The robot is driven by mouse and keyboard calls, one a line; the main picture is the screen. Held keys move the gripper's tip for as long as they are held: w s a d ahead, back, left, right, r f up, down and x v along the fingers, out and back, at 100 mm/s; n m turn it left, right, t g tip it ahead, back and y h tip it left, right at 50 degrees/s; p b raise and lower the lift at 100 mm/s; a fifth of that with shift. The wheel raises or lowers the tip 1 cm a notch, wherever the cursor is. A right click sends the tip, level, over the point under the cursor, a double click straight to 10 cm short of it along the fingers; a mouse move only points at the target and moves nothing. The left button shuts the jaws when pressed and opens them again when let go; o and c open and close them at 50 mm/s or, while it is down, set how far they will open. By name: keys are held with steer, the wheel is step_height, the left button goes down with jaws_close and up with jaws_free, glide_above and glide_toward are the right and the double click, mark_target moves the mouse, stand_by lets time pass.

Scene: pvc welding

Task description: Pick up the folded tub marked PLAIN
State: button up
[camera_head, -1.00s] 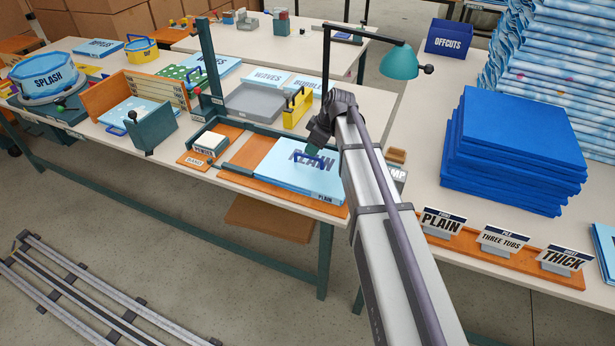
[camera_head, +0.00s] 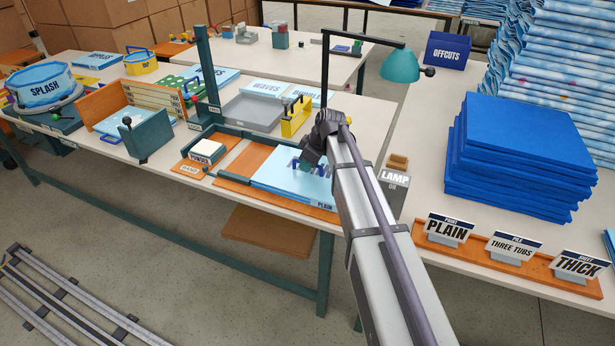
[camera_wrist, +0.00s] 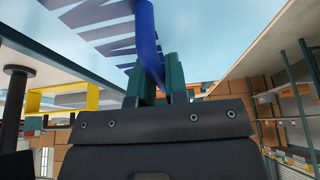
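The folded tub marked PLAIN (camera_head: 278,178) is a flat light-blue block with dark lettering on top and PLAIN on its front edge. It lies in an orange tray (camera_head: 222,184) on the table. My gripper (camera_head: 308,166) is low over the tub's top, and my arm hides the tub's right part. In the wrist view, the blue carrying handle (camera_wrist: 146,35) runs down to the dark green fingers of my gripper (camera_wrist: 160,82) and passes between them. The gap is narrow; whether the fingers press on the handle cannot be told. The tub shows no clear lift.
A white POWDER box (camera_head: 208,149) stands left of the tray. A yellow handled piece (camera_head: 296,117) and a grey tray (camera_head: 252,112) are behind it. The LAMP box (camera_head: 393,190) stands close right of my arm. Blue folded sheets (camera_head: 510,165) and small signs (camera_head: 447,228) are farther right.

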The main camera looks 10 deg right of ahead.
jaws_close()
stand_by(0.8)
steer(key=shift+r, duration=0.1)
